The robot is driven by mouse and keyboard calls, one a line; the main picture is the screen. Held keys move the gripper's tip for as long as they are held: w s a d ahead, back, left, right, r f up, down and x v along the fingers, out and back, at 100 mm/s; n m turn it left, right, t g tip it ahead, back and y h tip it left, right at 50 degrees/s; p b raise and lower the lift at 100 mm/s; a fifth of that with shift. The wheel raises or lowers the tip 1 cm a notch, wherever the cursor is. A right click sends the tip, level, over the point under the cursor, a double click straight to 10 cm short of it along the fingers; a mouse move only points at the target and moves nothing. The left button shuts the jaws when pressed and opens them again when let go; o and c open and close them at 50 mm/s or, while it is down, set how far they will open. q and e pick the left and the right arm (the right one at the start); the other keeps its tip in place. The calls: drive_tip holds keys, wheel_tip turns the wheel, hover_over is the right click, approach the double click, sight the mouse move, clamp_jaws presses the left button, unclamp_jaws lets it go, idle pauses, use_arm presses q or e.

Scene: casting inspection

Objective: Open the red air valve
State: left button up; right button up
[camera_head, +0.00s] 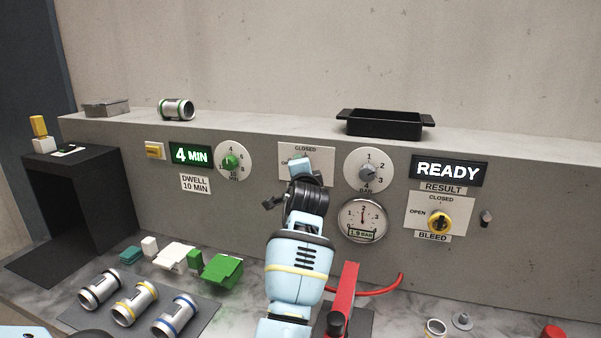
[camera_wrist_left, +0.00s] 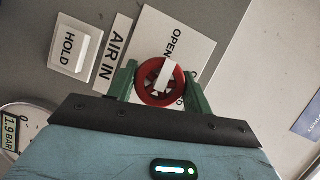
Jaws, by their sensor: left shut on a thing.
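The red air valve (camera_wrist_left: 150,94) is a round red knob with a white bar, on a white plate (camera_wrist_left: 206,50) marked OPEN, above the AIR IN label (camera_wrist_left: 116,45). My left gripper (camera_wrist_left: 160,85) has its green fingers on both sides of the knob and is shut on it. The knob's white bar runs roughly toward the word OPEN. In the head view the valve plate (camera_head: 295,150) shows CLOSED and OPEN, but my left wrist hides the knob and fingers. My right gripper is not in view.
A pressure gauge (camera_head: 362,219) reads about 1.9 BAR, right of my wrist. A HOLD button (camera_wrist_left: 76,46) sits beside AIR IN. The yellow bleed valve (camera_head: 438,221) is further right, under a READY display (camera_head: 449,170). A red-handled clamp (camera_head: 345,300) stands close to my forearm.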

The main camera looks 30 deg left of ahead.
use_arm(q)
drive_tip(key=o, duration=1)
drive_tip(key=v, duration=0.7)
drive_tip(key=shift+s+d, duration=0.3)
drive_tip(key=shift+f, duration=0.1)
